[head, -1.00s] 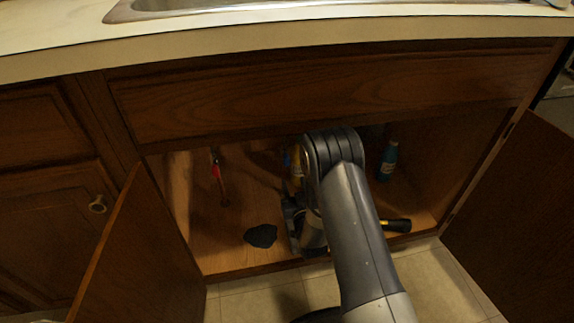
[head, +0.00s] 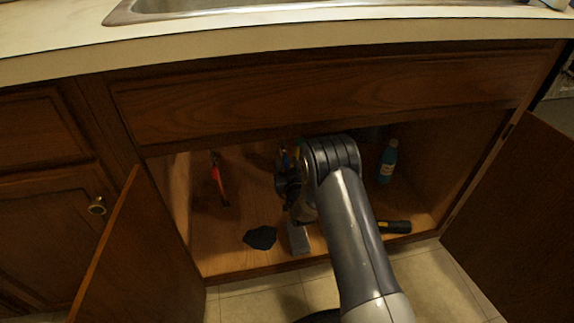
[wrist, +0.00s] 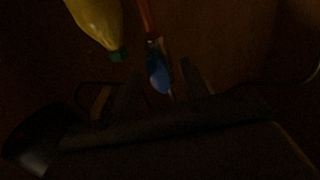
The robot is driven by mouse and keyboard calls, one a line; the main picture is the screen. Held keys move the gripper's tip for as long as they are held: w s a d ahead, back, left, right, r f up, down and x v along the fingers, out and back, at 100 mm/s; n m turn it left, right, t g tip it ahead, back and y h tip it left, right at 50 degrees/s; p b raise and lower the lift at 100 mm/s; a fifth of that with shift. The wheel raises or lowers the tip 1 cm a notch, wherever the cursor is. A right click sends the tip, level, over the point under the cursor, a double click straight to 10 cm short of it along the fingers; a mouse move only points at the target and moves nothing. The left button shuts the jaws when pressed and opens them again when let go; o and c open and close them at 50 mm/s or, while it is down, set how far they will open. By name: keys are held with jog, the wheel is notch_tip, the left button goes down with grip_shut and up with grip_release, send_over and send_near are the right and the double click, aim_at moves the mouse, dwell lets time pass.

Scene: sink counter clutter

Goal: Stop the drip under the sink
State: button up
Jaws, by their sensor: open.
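In the dark wrist view, a blue piece (wrist: 158,72), which looks like a valve handle, sits at the end of an orange-red pipe-like length (wrist: 147,20). My gripper (wrist: 160,78) is open, its two dark fingers on either side of the blue piece; I cannot tell whether they touch it. In the head view my gripper (head: 287,172) is inside the open under-sink cabinet, partly hidden by my arm. A black patch (head: 260,237), a cloth or puddle, lies on the cabinet floor. No drip can be made out.
A yellow bottle (wrist: 98,20) with a green cap is close by the fingers. A red-handled item (head: 218,183) stands at left, a teal bottle (head: 388,161) at right. A grey block (head: 299,238) and a black flashlight-like item (head: 396,227) lie near the front. Cabinet doors (head: 140,255) stand open.

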jog(key=shift+c, duration=0.3)
grip_shut()
jog(key=shift+m, duration=0.3)
jog(key=m, duration=0.4)
jog(key=shift+d, duration=0.1)
jog(key=m, duration=0.4)
jog(key=shift+f+m, duration=0.1)
jog(key=shift+m, duration=0.3)
jog(key=m, duration=0.4)
jog(key=shift+d+f+m, duration=0.1)
jog(key=shift+m, duration=0.2)
jog(key=shift+f+m, duration=0.1)
jog(key=shift+m, duration=1.8)
